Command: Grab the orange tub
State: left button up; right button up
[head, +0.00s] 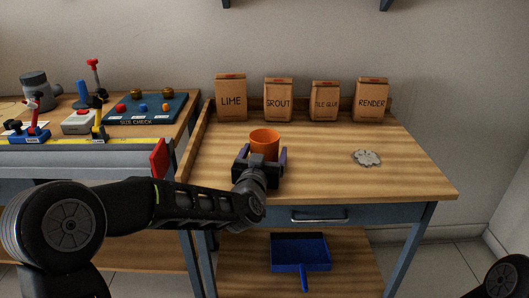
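The tub's lower part is hidden behind the gripper. I cannot tell whether the fingers touch the tub or stand a little apart from it. My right gripper is not in view.
Several paper bags, among them the lime bag (231,99) and the render bag (371,100), stand along the back. A grey powder pile (367,158) lies to the right. The left bench holds a size check board (147,108) and tools. A blue dustpan (300,251) lies below.

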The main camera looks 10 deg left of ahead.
pick_arm(q)
jog(key=c, duration=1.2)
jog(key=shift+c, duration=0.2)
